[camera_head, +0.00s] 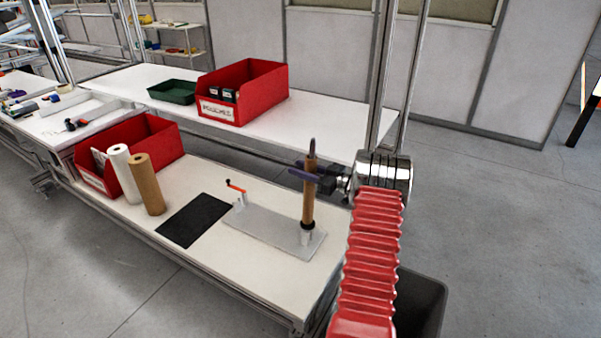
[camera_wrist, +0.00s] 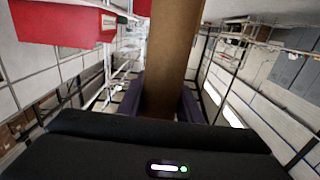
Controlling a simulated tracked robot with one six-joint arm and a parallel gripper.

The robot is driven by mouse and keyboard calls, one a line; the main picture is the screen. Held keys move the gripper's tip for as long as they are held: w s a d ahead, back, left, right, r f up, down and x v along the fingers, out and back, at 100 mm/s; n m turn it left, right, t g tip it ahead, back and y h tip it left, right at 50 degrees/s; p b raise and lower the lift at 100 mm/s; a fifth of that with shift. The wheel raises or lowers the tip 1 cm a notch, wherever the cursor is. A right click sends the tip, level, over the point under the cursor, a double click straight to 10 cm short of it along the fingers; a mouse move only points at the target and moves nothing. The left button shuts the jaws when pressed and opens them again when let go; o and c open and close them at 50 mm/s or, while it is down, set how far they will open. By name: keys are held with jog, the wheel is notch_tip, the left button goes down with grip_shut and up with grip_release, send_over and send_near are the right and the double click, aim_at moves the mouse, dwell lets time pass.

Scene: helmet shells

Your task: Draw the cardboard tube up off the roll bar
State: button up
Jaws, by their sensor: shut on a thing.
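The brown cardboard tube (camera_head: 308,207) stands upright at the right end of a grey base plate (camera_head: 268,230) on the lower bench. Its lower end meets a dark collar (camera_head: 307,226) on a light mount. The roll bar itself is not visible; whether it is inside the tube cannot be seen. My gripper (camera_head: 311,170) is shut on the upper part of the tube, coming in from the right, with its purple fingers on either side. In the wrist view the tube (camera_wrist: 170,55) runs up between both fingers, and its ends are out of sight.
A black mat (camera_head: 195,219), a white roll (camera_head: 124,170), a brown roll (camera_head: 147,184) and a red bin (camera_head: 155,139) lie to the left. The upper shelf (camera_head: 325,122) holds a red bin (camera_head: 262,90) and green tray (camera_head: 174,92).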

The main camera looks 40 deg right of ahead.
notch_tip(320, 180, up, 13)
jog(key=shift+s, duration=0.2)
dwell(1.6)
notch_tip(320, 180, up, 14)
jog(key=shift+s, duration=0.25)
dwell(2.2)
jog(key=shift+d+r, duration=0.1)
jog(key=shift+r, duration=0.05)
